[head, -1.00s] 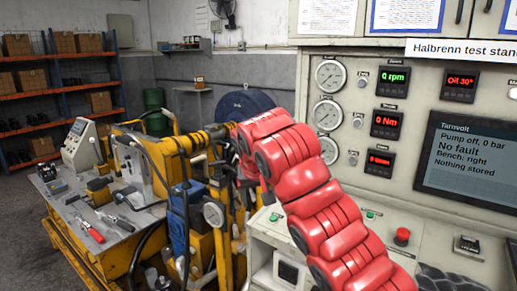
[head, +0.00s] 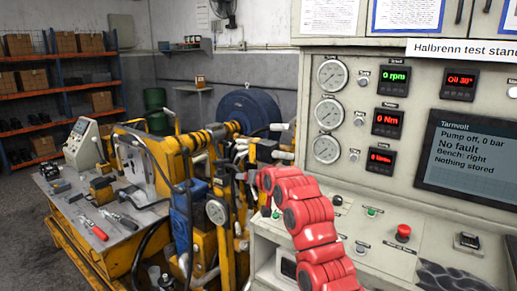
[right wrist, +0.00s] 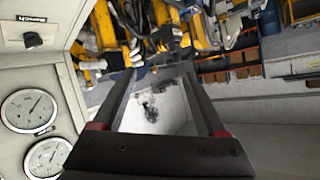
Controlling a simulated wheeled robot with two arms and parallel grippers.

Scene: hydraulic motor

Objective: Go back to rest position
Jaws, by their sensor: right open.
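My right arm (head: 303,218) is the red jointed arm in the head view, rising from the bottom edge in front of the test stand's desk. My right gripper (right wrist: 160,68) shows in the right wrist view, with its two dark fingers spread apart and nothing between them. In the head view its fingers cannot be made out clearly against the hoses and fittings. My left arm and gripper are not in view.
The test stand (head: 300,60) carries gauges, displays and a red button (head: 403,233) on the right. The yellow hydraulic rig (head: 205,245) stands close left of my arm. A workbench with tools (head: 100,222) is further left. Open floor (head: 30,240) shows at far left.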

